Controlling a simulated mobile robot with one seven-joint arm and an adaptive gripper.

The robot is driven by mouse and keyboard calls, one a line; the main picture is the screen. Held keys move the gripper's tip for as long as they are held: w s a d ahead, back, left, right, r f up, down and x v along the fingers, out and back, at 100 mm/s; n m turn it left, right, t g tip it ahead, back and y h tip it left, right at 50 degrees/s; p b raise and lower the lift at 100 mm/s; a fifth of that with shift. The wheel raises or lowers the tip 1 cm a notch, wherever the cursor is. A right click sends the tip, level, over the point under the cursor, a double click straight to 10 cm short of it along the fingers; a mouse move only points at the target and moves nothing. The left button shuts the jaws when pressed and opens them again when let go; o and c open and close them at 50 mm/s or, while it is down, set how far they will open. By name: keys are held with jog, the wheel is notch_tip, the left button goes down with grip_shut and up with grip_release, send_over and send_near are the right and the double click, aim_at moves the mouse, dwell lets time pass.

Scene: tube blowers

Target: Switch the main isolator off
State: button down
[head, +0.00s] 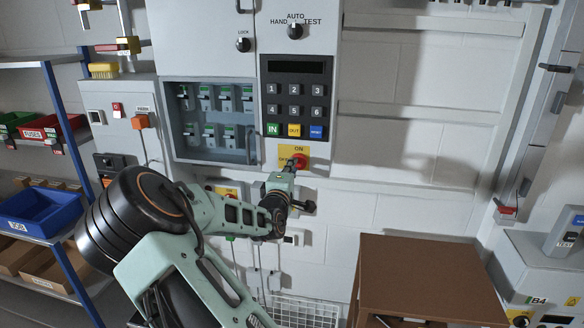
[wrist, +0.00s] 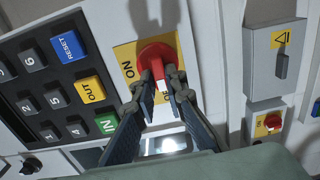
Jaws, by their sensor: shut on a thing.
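The main isolator is a red rotary handle (head: 299,161) on a yellow plate (head: 299,150), just below the keypad panel. In the wrist view the red handle (wrist: 156,52) fills the upper middle of the yellow plate (wrist: 124,54). "ON" reads on the plate's left side there; lettering below the handle is mostly hidden by my fingers. A white mark on the handle lies at its lower end, between the fingertips. My gripper (head: 288,171) is shut on the handle; its two fingers (wrist: 162,88) close on either side of it. The exact switch position is hard to tell.
The keypad (head: 295,100) sits directly above the isolator. A glass-fronted breaker cabinet (head: 211,159) is to its left. Another red knob on a yellow plate (wrist: 268,123) shows at right in the wrist view. A brown box (head: 425,270) stands at lower right.

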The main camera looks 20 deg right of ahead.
dwell(0.4)
jog(key=c, duration=2)
grip_release()
jog(key=shift+o, duration=0.2)
jog(key=shift+s+a, duration=0.1)
jog(key=v, duration=1.1)
jog(key=shift+s+a, duration=0.2)
jog(key=shift+s, duration=0.1)
